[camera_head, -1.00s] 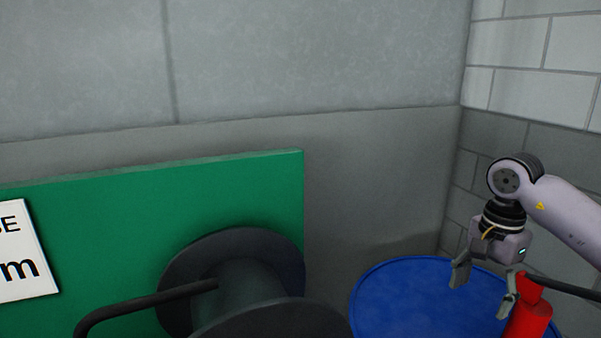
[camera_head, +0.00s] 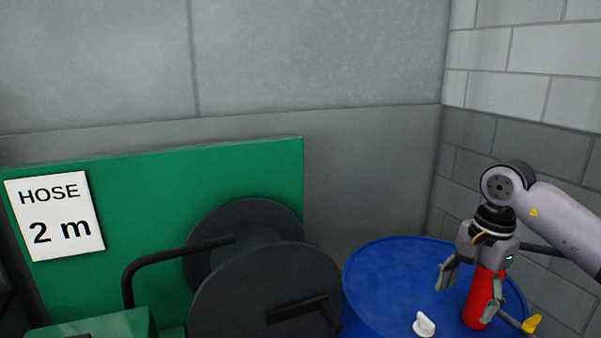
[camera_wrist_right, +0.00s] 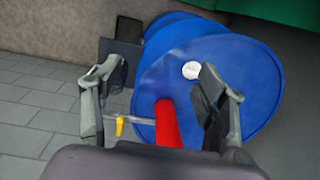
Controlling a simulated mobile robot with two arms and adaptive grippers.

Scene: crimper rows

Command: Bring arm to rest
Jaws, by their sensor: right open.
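My right gripper (camera_head: 470,280) is at the right of the head view, fingers pointing down and spread apart. It hangs over the blue drum (camera_head: 385,285), near a red cylinder (camera_head: 478,298) that shows behind and between its fingers. In the right wrist view the open fingers of the right gripper (camera_wrist_right: 165,110) frame the red cylinder (camera_wrist_right: 168,125), and nothing is seen clamped in them. Whether a finger touches the cylinder I cannot tell. My left gripper is in neither view.
A white cap (camera_head: 424,325) sits on the drum top. A yellow handle (camera_head: 531,323) is beside the red cylinder. A dark hose reel (camera_head: 262,290) stands left of the drum, before a green panel (camera_head: 140,185) with a "HOSE 2 m" sign (camera_head: 54,216). Walls (camera_head: 535,150) close the back and right.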

